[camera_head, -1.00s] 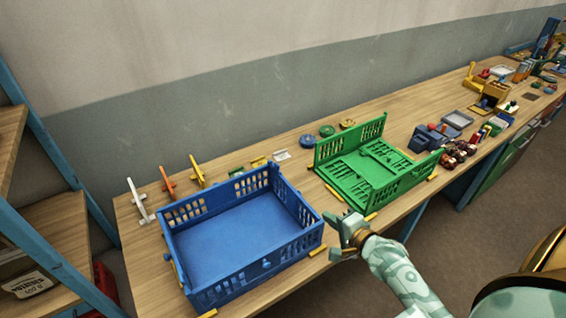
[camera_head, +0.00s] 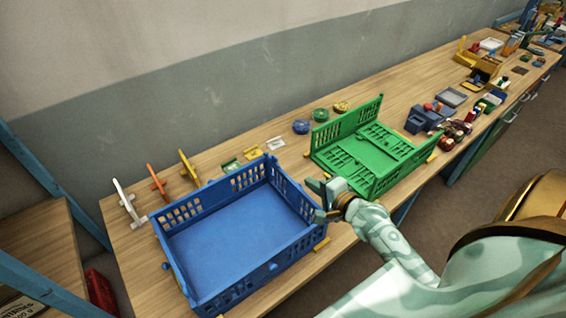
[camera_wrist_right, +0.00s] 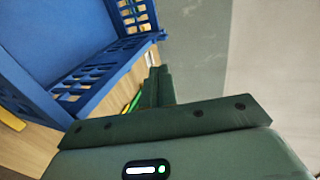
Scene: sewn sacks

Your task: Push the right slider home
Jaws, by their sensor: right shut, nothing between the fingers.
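The blue crate (camera_head: 233,228) stands open on the bench, with its slotted walls upright. A small blue knob (camera_head: 274,266) shows on its front wall and another (camera_head: 165,266) at its left side; I cannot tell which part is the right slider. My right gripper (camera_head: 322,200) is shut and empty at the crate's right wall, near the front right corner; whether it touches is unclear. In the right wrist view, its fingers (camera_wrist_right: 156,86) are together beside the blue crate's wall (camera_wrist_right: 100,75). My left gripper is out of view.
A green crate (camera_head: 360,150) with folded panels lies to the right, close to my gripper. White, orange and yellow clamp-like tools (camera_head: 188,168) stand behind on the left. A yellow piece (camera_head: 322,244) lies by the front edge.

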